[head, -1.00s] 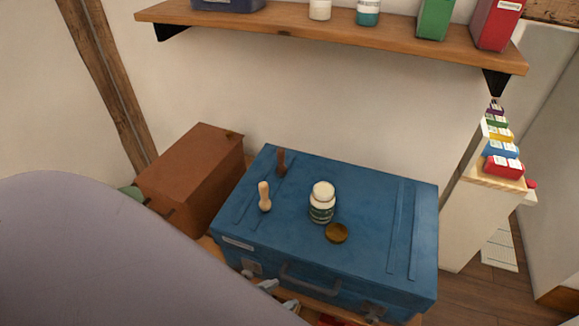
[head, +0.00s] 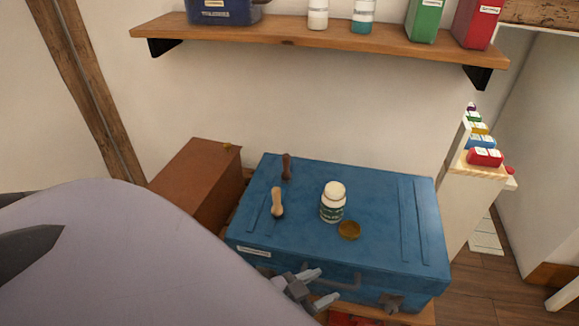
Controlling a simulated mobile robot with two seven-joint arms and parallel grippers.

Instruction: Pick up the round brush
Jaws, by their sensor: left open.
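Two small upright brush-like items stand on the blue trunk (head: 385,255). One has a pale wooden handle (head: 277,201) with a dark bottom end. The other is a dark brown handle (head: 286,166) further back. A flat round amber-brown piece (head: 349,230) lies near the white-capped bottle (head: 332,203). I cannot tell for certain which is the round brush. My left gripper (head: 320,287) is open and empty at the trunk's front edge, in front of and below these items. My right gripper is not in view.
A brown box (head: 198,180) stands left of the trunk. A wooden shelf (head: 320,44) with bottles and boxes hangs above. A pale stand (head: 472,190) with coloured boxes is at right. The trunk's right part is clear.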

